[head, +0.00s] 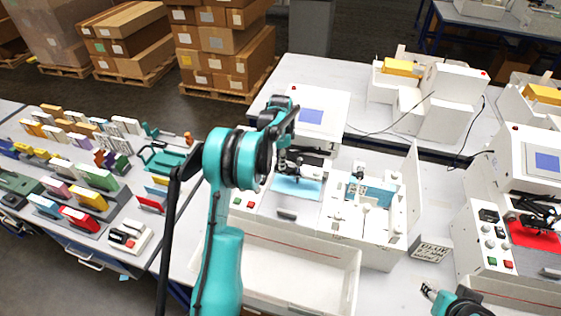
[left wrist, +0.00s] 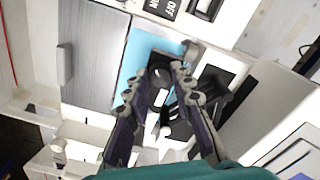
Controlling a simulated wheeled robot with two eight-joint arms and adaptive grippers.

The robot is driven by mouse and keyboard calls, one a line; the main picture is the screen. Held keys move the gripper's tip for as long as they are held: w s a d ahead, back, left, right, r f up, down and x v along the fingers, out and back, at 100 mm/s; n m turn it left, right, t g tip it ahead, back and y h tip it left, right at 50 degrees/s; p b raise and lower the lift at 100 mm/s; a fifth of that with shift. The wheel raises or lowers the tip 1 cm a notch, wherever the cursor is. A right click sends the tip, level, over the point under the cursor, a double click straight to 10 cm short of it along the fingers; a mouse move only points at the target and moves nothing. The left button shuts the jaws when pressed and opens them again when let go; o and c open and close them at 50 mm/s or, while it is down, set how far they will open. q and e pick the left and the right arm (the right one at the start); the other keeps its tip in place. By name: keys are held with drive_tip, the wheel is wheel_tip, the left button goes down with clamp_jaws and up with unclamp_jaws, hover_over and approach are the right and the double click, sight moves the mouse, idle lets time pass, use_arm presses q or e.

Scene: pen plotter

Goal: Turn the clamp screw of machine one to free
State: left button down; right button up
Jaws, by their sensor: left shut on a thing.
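In the left wrist view my left gripper (left wrist: 162,88) is shut on a dark round knob (left wrist: 158,94), seemingly the clamp screw, beside the blue sheet (left wrist: 137,66). The fingers hide part of it, and its turned position cannot be read. My right gripper (head: 430,291) is low at the right, away from the machine; its jaws are too small to judge.
A white side box (head: 385,232) with a blue-and-white part adjoins the machine's right side, and an open white tray (head: 290,275) lies in front. A second plotter with a red sheet (head: 535,234) is at far right.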

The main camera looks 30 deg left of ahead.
use_arm(q)
drive_tip(key=n+b, duration=0.1)
drive_tip(key=n, duration=0.2)
drive_tip(key=shift+f+n+b, duration=0.1)
drive_tip(key=shift+n+b, duration=0.25)
drive_tip(key=shift+n, duration=0.05)
drive_tip(key=n+b, duration=0.1)
drive_tip(key=n, duration=0.4)
drive_tip(key=n+b, duration=0.1)
drive_tip(key=n, duration=0.4)
drive_tip(key=shift+n+b, duration=0.3)
drive_tip(key=shift+n, duration=0.1)
drive_tip(key=n, duration=0.4)
drive_tip(key=shift+n, duration=0.4)
drive_tip(key=c, duration=1.3)
unclamp_jaws()
